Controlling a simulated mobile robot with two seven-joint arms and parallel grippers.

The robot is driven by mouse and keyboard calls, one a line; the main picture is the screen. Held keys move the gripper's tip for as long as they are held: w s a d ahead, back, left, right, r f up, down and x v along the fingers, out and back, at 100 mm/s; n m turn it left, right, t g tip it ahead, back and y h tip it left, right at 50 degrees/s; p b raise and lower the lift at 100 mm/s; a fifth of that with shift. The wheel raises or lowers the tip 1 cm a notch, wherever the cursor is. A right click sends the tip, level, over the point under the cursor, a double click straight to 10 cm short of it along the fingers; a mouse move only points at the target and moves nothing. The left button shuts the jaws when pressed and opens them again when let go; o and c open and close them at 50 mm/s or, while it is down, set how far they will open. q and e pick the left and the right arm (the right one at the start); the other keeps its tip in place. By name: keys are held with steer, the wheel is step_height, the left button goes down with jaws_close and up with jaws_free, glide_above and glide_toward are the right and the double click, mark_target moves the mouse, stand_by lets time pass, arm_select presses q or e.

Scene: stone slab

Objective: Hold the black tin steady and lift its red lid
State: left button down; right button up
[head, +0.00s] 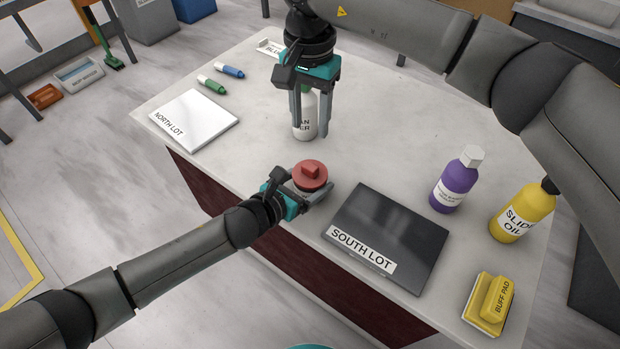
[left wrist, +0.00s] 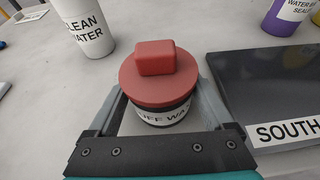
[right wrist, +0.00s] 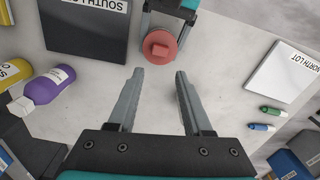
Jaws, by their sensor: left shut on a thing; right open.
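The black tin (left wrist: 165,115) has a label reading in part "UFF WA" and stands on the slab near its front edge. Its red lid (head: 311,175), with a block-shaped knob, sits on top; the lid also shows in the left wrist view (left wrist: 158,80) and the right wrist view (right wrist: 160,46). My left gripper (head: 308,192) is shut on the tin, one finger on each side below the lid. My right gripper (head: 311,130) is open and points down behind the tin, with nothing between its fingers (right wrist: 158,75). It is apart from the lid.
A white "CLEAN WATER" bottle (left wrist: 82,25) stands behind the tin, partly hidden by my right gripper in the head view. A dark "SOUTH LOT" plate (head: 400,225) lies right of the tin, a white "NORTH LOT" plate (head: 195,119) at left. Purple (head: 457,182) and yellow (head: 522,212) bottles stand right.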

mark_target(310, 166)
steer(key=shift+o, duration=0.2)
steer(key=o, duration=0.3)
steer(key=shift+o, duration=0.5)
steer(key=shift+m, duration=0.6)
step_height(310, 166, down, 12)
steer(key=n, duration=3.5)
